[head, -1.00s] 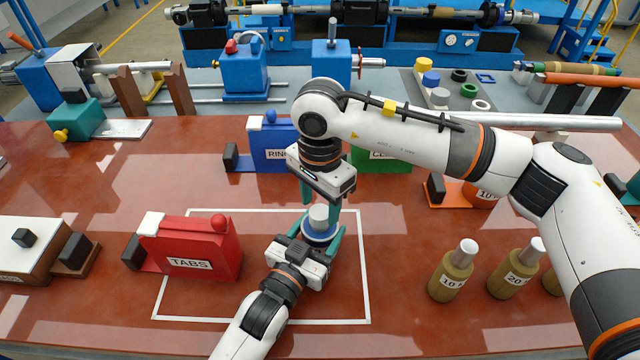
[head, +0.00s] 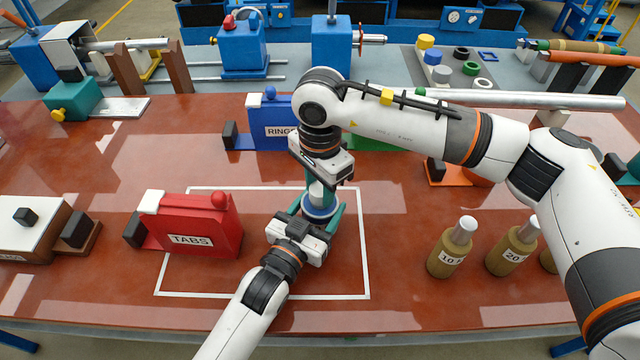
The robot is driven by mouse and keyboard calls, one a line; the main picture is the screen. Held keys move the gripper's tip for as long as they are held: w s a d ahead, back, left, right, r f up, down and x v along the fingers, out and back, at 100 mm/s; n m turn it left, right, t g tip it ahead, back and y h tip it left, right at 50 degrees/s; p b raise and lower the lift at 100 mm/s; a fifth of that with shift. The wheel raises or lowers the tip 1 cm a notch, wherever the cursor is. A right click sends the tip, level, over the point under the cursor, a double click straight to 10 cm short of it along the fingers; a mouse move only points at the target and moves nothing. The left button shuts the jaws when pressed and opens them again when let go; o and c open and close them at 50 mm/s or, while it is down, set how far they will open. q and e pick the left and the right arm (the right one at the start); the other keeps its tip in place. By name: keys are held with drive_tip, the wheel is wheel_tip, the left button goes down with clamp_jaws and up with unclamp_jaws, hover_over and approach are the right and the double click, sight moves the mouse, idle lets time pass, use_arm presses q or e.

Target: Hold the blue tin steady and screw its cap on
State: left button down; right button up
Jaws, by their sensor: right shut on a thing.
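The blue tin (head: 319,212) stands upright inside the white outline on the red-brown table, its lower part hidden by my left gripper. A pale grey cap (head: 317,193) is on top of the tin, between the fingers of my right gripper (head: 319,183). That gripper comes from above and is shut on the cap. I cannot tell whether the cap's thread has caught. My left gripper (head: 319,214) comes from the front left with its teal fingers either side of the tin; whether they press on it is not clear.
A red TABS box (head: 200,228) stands left of the tin. A blue RINGS box (head: 270,125) and a partly hidden green box (head: 372,142) stand behind. Capped tan bottles (head: 447,254) stand to the right. The table front (head: 400,318) is clear.

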drive_tip(key=m, duration=1.3)
drive_tip(key=shift+m, duration=0.4)
drive_tip(key=m, duration=0.3)
drive_tip(key=shift+m, duration=0.4)
drive_tip(key=o, duration=1.2)
drive_tip(key=shift+c, duration=0.2)
wheel_tip(320, 180, up, 12)
